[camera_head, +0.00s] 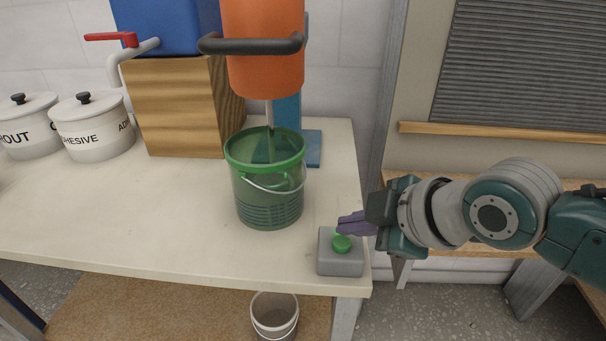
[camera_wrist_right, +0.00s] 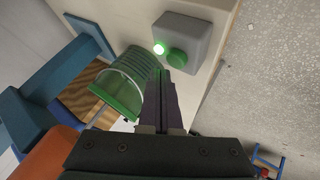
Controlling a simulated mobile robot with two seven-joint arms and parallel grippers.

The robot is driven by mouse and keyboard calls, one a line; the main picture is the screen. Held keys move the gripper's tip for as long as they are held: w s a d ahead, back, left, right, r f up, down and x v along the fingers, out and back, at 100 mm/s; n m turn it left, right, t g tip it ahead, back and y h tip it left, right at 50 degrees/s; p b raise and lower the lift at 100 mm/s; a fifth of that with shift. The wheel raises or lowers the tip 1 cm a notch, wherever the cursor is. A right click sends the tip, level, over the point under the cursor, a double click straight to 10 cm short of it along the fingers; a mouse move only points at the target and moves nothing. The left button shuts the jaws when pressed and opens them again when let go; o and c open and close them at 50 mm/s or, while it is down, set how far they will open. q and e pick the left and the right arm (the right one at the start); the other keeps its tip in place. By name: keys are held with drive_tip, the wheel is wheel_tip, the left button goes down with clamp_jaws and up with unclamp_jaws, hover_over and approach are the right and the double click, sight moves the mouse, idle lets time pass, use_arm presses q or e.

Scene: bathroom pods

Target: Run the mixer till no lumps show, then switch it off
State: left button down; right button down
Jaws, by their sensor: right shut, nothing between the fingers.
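The orange mixer (camera_head: 263,60) hangs over the green see-through bucket (camera_head: 268,200), its shaft (camera_head: 269,115) reaching down into it. The bucket also shows in the wrist view (camera_wrist_right: 122,88); any lumps inside cannot be made out. A grey switch box (camera_head: 340,263) with a green button (camera_head: 341,243) sits at the table's front right corner. My left gripper is out of view.
White lidded pots (camera_head: 92,130) stand at the left on the table (camera_head: 170,222). A wooden block (camera_head: 180,105) carries a blue container (camera_head: 165,25) with a red-handled tap (camera_head: 110,37). A pale bucket (camera_head: 274,318) stands below. The table's front middle is clear.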

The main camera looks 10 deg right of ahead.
idle(0.5)
drive_tip(key=shift+f+b, duration=0.35)
drive_tip(key=shift+f, duration=0.1)
drive_tip(key=shift+f, duration=0.1)
idle(0.4)
drive_tip(key=shift+f+b, duration=0.35)
drive_tip(key=shift+r, duration=0.1)
idle(0.5)
drive_tip(key=shift+r+p, duration=0.7)
drive_tip(key=shift+p, duration=0.2)
drive_tip(key=shift+r, duration=0.1)
